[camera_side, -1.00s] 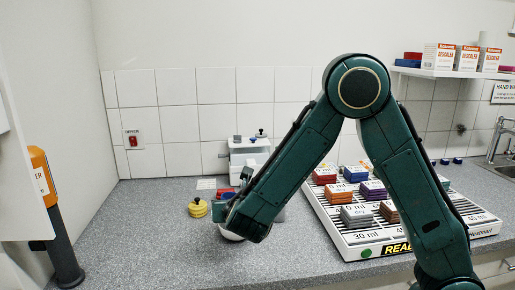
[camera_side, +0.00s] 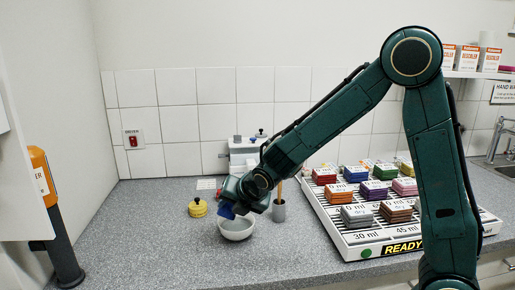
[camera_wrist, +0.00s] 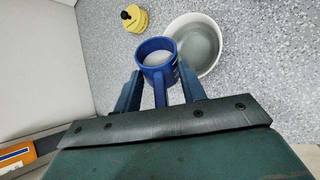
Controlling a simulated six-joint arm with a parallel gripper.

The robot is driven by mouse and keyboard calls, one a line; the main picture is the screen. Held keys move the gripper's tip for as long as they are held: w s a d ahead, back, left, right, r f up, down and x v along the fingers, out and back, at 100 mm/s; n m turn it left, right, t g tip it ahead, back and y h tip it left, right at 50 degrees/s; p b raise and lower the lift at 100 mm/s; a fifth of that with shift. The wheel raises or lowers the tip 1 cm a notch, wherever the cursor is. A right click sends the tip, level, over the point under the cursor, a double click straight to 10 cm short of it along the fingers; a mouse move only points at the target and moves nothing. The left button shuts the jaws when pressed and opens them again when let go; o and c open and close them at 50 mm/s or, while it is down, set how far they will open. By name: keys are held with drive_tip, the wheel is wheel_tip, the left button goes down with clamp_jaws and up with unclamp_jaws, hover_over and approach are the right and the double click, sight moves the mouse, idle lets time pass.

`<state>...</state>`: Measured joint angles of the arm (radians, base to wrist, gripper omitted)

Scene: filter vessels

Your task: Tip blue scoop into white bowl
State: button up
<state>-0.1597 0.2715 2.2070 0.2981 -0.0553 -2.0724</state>
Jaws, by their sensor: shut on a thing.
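My gripper (camera_wrist: 161,88) is shut on the handle of the blue scoop (camera_wrist: 152,46). In the wrist view the scoop holds a pale, whitish content. The white bowl (camera_wrist: 213,48) sits just beyond the scoop to the right, and the scoop overlaps its left rim in that view. In the side view the scoop (camera_side: 226,211) is above the left rim of the bowl (camera_side: 237,234) and looks tilted. My gripper (camera_side: 237,198) is above and behind the bowl there. The bowl's inside looks grey and shaded, and I cannot tell whether anything lies in it.
A yellow lidded pot (camera_side: 198,208) stands left of the bowl. A grey cup (camera_side: 279,211) with a brown stick stands to its right. A white rack (camera_side: 345,238) with coloured blocks fills the right side.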

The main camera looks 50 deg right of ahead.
drive_tip(key=shift+d+r+m+y, duration=0.1)
drive_tip(key=shift+d+m+y, duration=0.2)
drive_tip(key=shift+y, duration=0.5)
drive_tip(key=shift+d+m+y, duration=0.2)
drive_tip(key=shift+m+y, duration=0.2)
drive_tip(key=shift+y, duration=0.4)
drive_tip(key=shift+w+d+m+y, duration=0.1)
drive_tip(key=shift+d+m+y, duration=0.4)
drive_tip(key=shift+y, duration=0.6)
drive_tip(key=y, duration=0.1)
drive_tip(key=d+m+y, duration=0.1)
drive_tip(key=shift+d+f+y, duration=0.2)
drive_tip(key=shift+f+y, duration=0.1)
drive_tip(key=shift+y, duration=0.1)
drive_tip(key=shift+w+d+f+m+y, duration=0.15)
drive_tip(key=shift+d+m+y, duration=0.3)
drive_tip(key=shift+y, duration=0.35)
drive_tip(key=shift+d+f+m+y, duration=0.15)
drive_tip(key=shift+d+m+y, duration=0.2)
drive_tip(key=shift+m+y, duration=0.35)
drive_tip(key=shift+r+n+h, duration=0.45)
drive_tip(key=shift+n+h, duration=0.2)
drive_tip(key=shift+h, duration=0.4)
drive_tip(key=shift+r+n+h, duration=0.45)
drive_tip(key=shift+n+h, duration=0.15)
drive_tip(key=shift+h, duration=0.45)
